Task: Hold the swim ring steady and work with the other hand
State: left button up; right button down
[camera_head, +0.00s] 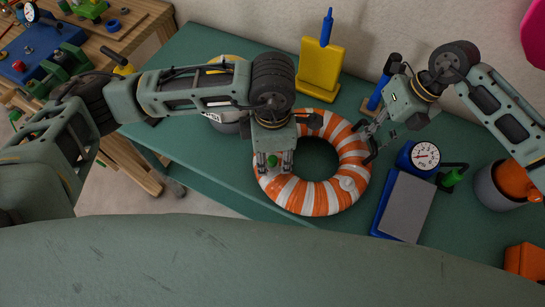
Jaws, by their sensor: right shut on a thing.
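The orange-and-white striped swim ring (322,200) lies flat on the green table. A small whitish round fitting (348,184) shows on its right front part. My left gripper (272,165) points down over the ring's left side, with its fingers apart. A small green piece (273,160) shows between those fingers; I cannot tell whether they touch it. My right gripper (368,142) is at the ring's right outer edge and is shut on the ring there. My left gripper and wrist hide the ring's upper left part.
A yellow block with a blue nozzle (321,62) stands behind the ring. A blue-and-grey foot pump (406,205) with a gauge (425,155) stands to the right, beside a grey bucket (490,188) with orange contents. A wooden bench (112,35) is at the far left.

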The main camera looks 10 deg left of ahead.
pick_arm(q)
jog(key=shift+r, duration=0.1)
jog(key=shift+r, duration=3.4)
notch_tip(320, 180, up, 7)
jog(key=shift+c, duration=0.5)
